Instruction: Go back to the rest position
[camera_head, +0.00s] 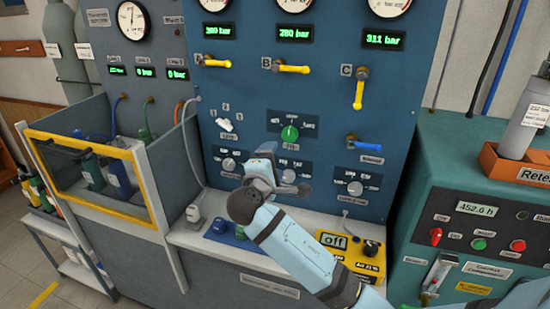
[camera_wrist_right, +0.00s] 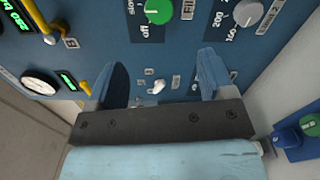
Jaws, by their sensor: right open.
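My right gripper (camera_head: 272,172) is in front of the lower middle of the blue regulator panel (camera_head: 330,95), with its arm coming in from the lower right. In the right wrist view the jaws (camera_wrist_right: 165,80) are apart and nothing is held between them. A small white switch (camera_wrist_right: 158,87) on the panel shows between the fingers in that view; I cannot tell how far it is from them. A green knob (camera_wrist_right: 158,11) is beyond the fingers. My left gripper is not in view.
A yellow-railed guard with bottles (camera_head: 84,148) stands left. A teal compressor cabinet (camera_head: 470,185) stands right. Yellow valve handles (camera_head: 359,92) project from the panel.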

